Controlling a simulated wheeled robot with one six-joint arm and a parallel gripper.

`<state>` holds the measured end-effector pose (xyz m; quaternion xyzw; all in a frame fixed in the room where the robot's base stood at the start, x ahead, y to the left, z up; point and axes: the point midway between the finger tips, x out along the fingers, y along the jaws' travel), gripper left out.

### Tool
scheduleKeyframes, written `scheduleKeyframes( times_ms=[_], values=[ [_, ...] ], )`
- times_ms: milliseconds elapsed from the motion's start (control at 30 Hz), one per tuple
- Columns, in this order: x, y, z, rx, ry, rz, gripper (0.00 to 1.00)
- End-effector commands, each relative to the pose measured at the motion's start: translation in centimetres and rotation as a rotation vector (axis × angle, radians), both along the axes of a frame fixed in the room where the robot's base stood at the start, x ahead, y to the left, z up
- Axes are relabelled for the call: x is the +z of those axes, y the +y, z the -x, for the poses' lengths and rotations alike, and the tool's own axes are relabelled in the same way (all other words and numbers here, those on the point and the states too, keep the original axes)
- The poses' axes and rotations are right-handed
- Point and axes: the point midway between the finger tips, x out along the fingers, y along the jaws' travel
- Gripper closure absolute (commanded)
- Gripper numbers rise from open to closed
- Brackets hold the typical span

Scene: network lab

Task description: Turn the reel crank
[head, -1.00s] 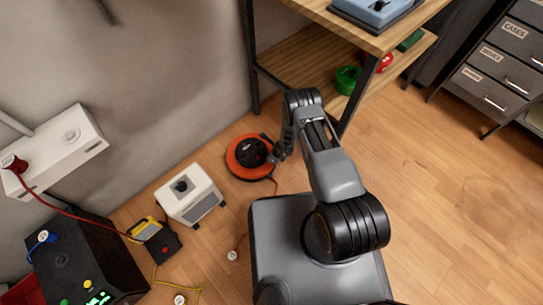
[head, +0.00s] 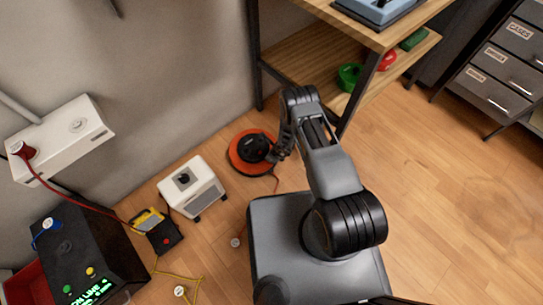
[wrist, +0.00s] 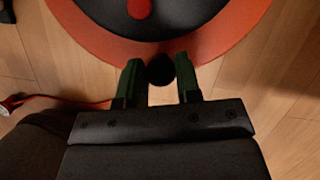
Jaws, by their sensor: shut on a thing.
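The cable reel (head: 237,160) lies flat on the wood floor, an orange disc with a black centre. It fills the top of the wrist view (wrist: 75,32), with a red round piece on its black centre. A dark round crank knob (wrist: 160,69) sits between the two green fingers of my gripper (wrist: 160,75), near the reel's front rim. My gripper is shut on this knob. In the head view my gripper (head: 272,154) is at the reel's right side, and the knob cannot be made out clearly there.
A white box (head: 205,192) stands left of the reel. A wooden shelf unit (head: 300,65) is behind, its leg close to my arm. A yellow-and-black device (head: 155,228) and red and yellow cables lie at left. The floor at right is clear.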

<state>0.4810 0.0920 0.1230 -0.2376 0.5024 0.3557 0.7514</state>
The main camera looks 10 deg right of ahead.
Motion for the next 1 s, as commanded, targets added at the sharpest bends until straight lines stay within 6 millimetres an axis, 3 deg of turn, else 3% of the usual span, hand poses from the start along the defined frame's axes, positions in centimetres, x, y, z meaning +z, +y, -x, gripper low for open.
scheduleKeyframes(
  times_ms=[33,67,133,467,1000],
  values=[
    [-0.1,0.1,0.1,0.005,0.002,0.000,1.00],
    [-0.1,0.1,0.1,0.004,0.001,0.001,0.68],
    [-0.1,0.1,0.1,0.004,0.001,0.000,0.61],
    [0.6,-0.2,0.1,-0.001,0.000,0.000,0.60],
    [9.8,-3.0,2.5,0.000,0.000,0.000,0.60]
  ],
)
